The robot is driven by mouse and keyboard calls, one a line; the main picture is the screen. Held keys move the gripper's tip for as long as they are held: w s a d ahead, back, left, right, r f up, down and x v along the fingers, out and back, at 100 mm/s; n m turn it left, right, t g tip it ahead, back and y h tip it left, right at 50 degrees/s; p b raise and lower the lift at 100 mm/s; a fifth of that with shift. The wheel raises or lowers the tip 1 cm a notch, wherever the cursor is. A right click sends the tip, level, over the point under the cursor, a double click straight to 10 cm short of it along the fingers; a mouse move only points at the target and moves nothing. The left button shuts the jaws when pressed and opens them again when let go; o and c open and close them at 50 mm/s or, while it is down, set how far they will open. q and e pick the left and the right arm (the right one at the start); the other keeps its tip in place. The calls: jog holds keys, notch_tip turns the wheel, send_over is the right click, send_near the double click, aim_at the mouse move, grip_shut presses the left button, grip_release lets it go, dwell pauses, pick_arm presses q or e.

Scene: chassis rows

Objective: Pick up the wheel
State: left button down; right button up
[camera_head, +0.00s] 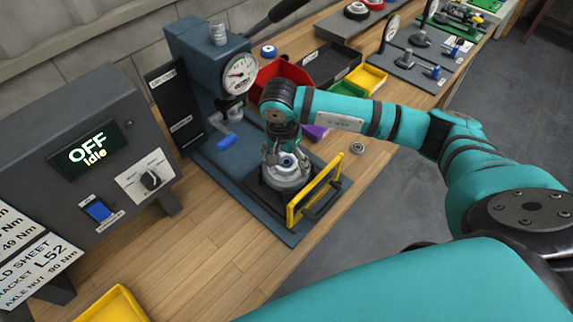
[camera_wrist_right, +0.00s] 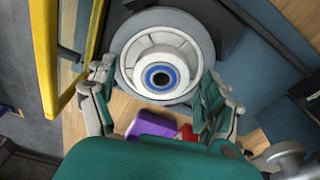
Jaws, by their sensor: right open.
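The wheel (camera_head: 287,172) is a grey disc with a pale hub, in the press bay behind the yellow frame. In the right wrist view the wheel (camera_wrist_right: 162,62) shows its white rim and a blue ring round a dark centre hole. My right gripper (camera_head: 285,158) comes down over the wheel from above. In the right wrist view its fingers (camera_wrist_right: 160,95) are open, one on each side of the hub. I cannot tell whether they touch it. The gripper hides part of the wheel in the head view. My left gripper is not in view.
The dark press (camera_head: 210,65) with a round gauge stands behind the wheel. A yellow guard frame (camera_head: 314,190) stands close in front of it. A control box (camera_head: 85,150) reading OFF Idle is at left. Red (camera_head: 283,72) and yellow (camera_head: 368,78) bins lie beyond.

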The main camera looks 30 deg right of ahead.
jog(key=shift+f, duration=0.1)
jog(key=c, duration=1.6)
notch_tip(320, 180, up, 10)
jog(key=b, duration=0.2)
jog(key=shift+w+r, duration=0.1)
jog(key=shift+r, duration=0.1)
jog(key=shift+r, duration=1.4)
